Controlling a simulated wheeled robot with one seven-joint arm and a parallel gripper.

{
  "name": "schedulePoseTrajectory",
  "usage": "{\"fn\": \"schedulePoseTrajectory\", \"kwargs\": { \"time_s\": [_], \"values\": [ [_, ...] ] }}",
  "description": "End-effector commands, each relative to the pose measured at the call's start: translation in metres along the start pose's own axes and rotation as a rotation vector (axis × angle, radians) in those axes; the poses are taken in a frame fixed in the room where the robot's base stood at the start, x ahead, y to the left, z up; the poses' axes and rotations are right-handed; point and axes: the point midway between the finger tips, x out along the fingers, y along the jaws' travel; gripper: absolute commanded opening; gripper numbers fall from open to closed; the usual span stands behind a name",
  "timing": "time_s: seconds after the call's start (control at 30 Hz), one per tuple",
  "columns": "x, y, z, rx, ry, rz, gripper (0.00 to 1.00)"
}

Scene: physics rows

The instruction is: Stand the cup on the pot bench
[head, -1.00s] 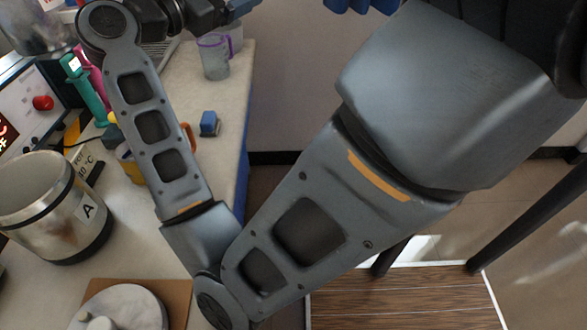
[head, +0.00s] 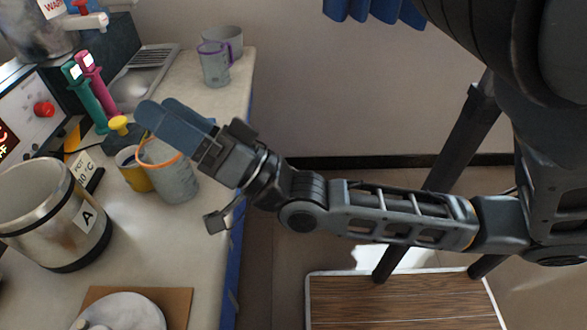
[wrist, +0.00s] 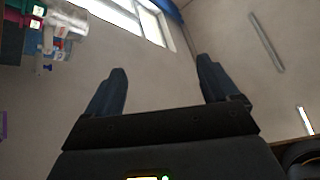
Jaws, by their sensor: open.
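A grey cup with an orange rim (head: 172,178) stands upright on the bench (head: 160,255), near its right edge. I cannot tell whether this or the purple-rimmed clear mug (head: 214,68) at the bench's back right is the task's cup. My gripper (head: 161,111) is above and behind the orange-rimmed cup in the head view, its blue fingers pointing up and left. It partly overlaps that cup in the picture; touching is not visible. In the wrist view my gripper (wrist: 157,75) is open and empty, with wall and window beyond.
A yellow mug (head: 132,172) stands beside the orange-rimmed cup. A steel pot marked A (head: 60,225) is at left, near a hot-surface sign (head: 88,172). Green (head: 88,100) and pink (head: 92,75) tools stand behind. A brown board (head: 175,300) bears a round white thing. Bench space at front right is bare.

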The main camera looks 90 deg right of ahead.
Motion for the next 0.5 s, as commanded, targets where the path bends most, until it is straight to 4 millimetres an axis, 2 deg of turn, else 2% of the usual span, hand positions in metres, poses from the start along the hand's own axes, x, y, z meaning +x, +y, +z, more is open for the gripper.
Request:
{"fn": "schedulePoseTrajectory", "kwargs": {
  "time_s": [0.03,0.2,0.4,0.5],
  "values": [
    [-0.021,-0.003,0.013,-0.064,-0.096,0.027,0.88],
    [-0.092,-0.016,0.048,-0.276,-0.402,0.08,0.88],
    [-0.175,-0.037,0.069,-0.476,-0.727,0.099,0.88],
    [-0.202,-0.047,0.072,-0.537,-0.836,0.094,0.88]
  ]
}}
